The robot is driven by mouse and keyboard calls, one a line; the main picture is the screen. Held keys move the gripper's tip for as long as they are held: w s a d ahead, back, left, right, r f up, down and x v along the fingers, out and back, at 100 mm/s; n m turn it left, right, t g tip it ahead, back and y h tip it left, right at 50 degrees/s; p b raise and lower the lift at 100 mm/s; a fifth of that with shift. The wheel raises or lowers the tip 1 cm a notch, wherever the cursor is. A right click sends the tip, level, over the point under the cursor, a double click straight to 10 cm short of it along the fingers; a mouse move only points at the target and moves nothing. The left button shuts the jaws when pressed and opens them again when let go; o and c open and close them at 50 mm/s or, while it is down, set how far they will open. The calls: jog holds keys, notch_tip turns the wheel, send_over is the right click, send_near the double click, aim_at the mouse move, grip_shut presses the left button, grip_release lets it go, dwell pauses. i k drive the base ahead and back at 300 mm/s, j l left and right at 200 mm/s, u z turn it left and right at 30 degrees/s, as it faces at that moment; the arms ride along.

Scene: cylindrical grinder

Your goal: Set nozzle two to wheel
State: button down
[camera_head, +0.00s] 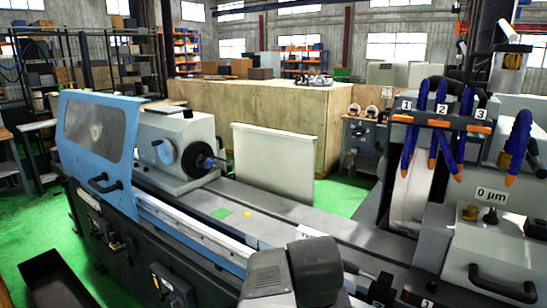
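Blue coolant hoses with orange tips hang from a dark bar (462,124) at upper right, with plates numbered 1, 2 and 3. The hose by plate 2, nozzle two (439,97), loops over the bar and hangs down. The hoses overlap, so I cannot tell for sure which orange tip belongs to it. The pale grinding wheel (411,195) stands upright below and left of the bar, partly hidden by its housing. My gripper is not in view. Dark grey rounded shapes at bottom centre may be parts of my arm.
A blue sliding door (98,150) with a window and the workhead (178,148) are at left. The long machine bed (260,215) runs across the front. A "0 µm" display (491,195) and a wheelhead cover with a black handle (503,287) are at right.

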aim_at(448, 156)
jog(key=z, duration=1.3)
